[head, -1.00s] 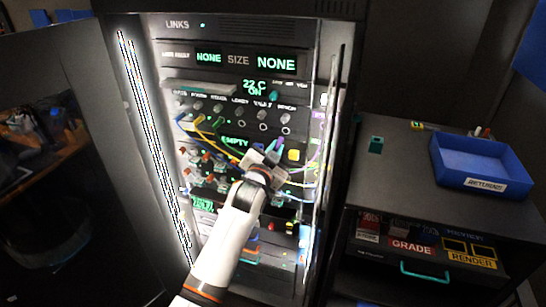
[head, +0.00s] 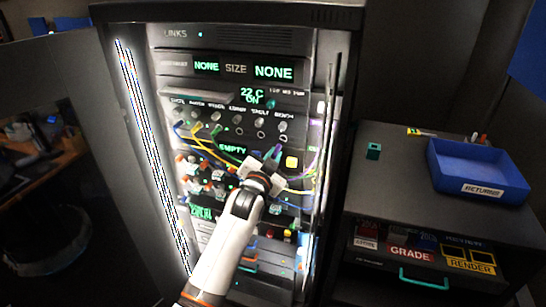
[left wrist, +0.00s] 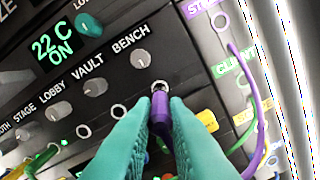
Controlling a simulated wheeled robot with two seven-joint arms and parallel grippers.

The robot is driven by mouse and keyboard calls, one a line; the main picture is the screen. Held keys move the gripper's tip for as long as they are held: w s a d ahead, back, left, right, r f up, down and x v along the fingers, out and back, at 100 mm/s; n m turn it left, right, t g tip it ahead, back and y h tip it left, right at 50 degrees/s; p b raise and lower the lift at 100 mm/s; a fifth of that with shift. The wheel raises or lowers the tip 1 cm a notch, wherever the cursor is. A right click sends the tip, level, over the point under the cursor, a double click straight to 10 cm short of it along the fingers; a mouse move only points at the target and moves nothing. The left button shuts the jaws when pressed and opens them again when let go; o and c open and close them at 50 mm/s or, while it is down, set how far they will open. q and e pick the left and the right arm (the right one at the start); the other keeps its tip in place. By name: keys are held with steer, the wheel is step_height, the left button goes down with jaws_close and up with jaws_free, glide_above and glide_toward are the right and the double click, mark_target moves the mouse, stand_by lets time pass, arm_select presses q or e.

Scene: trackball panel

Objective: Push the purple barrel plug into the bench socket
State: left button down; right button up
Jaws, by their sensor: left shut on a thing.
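The purple barrel plug (left wrist: 159,104) is held between the teal fingertips of my left gripper (left wrist: 160,118) in the left wrist view. The bench socket (left wrist: 159,86), a pale ring under the knob marked BENCH, lies right at the plug's tip. I cannot tell whether the tip touches the socket or has entered it. In the head view my left gripper (head: 262,168) is in front of the rack, below the row of sockets; the plug is hard to make out there. My right gripper is not in view.
The rack has a row of knobs (left wrist: 141,59) and more sockets (left wrist: 118,110) beside the bench one. Yellow and green cables (head: 215,145) cross the panel on the left. A purple cable (left wrist: 250,100) hangs at the right. A blue returns tray (head: 480,188) stands on the side cabinet.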

mark_target(279, 145)
arm_select(q)
steer(key=shift+p, duration=0.3)
stand_by(0.8)
steer(key=shift+b+x, duration=2.4)
steer(key=shift+x, duration=0.2)
steer(key=c, duration=1.3)
jaws_free()
steer(key=shift+w, duration=0.1)
steer(key=shift+c, duration=0.2)
steer(key=b+v, duration=0.1)
steer(key=v, duration=1.1)
steer(key=shift+b, duration=0.35)
